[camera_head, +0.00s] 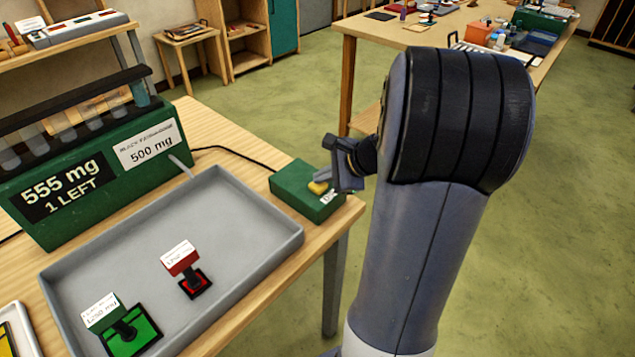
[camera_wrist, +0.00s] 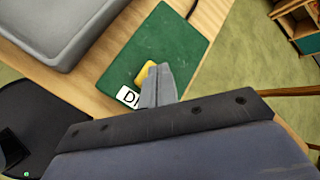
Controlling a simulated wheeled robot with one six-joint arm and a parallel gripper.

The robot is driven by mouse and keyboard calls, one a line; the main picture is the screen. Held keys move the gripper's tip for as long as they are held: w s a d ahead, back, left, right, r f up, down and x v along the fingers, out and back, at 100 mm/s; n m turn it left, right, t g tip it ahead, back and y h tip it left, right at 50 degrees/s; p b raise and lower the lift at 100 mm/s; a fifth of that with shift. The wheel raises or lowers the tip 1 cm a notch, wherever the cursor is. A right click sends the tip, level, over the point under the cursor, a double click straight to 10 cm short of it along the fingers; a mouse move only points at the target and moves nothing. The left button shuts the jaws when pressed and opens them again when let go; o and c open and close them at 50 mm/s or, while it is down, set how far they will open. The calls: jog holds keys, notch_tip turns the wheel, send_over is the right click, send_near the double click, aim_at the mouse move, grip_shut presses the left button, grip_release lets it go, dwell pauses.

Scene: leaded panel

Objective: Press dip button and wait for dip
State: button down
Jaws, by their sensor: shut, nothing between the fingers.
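The dip button is a yellow button (camera_head: 318,187) on a green box (camera_head: 296,193) at the right corner of the wooden table. In the wrist view the yellow button (camera_wrist: 146,72) shows on the green box (camera_wrist: 172,45), with a white label (camera_wrist: 128,97) partly hidden behind my fingers. My gripper (camera_head: 345,182) is shut and empty, its tips at the button's edge. In the wrist view my gripper (camera_wrist: 159,70) covers part of the button. I cannot tell whether the tips touch or press it. A green machine (camera_head: 90,165) reads "555 mg, 1 LEFT" and "500 mg".
A grey tray (camera_head: 245,205) lies left of the box, holding a red piece (camera_head: 195,284) and a green piece (camera_head: 132,332) with tags. A black cable (camera_head: 240,152) runs behind the box to the machine. Another table (camera_head: 375,27) stands behind my arm.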

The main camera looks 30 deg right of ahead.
aim_at(323, 185)
jog(key=shift+f, duration=0.3)
jog(key=shift+r, duration=0.45)
jog(key=shift+p, duration=0.3)
notch_tip(323, 185, up, 6)
jog(key=p, duration=0.5)
jog(key=shift+r, duration=0.1)
jog(key=shift+f, duration=0.2)
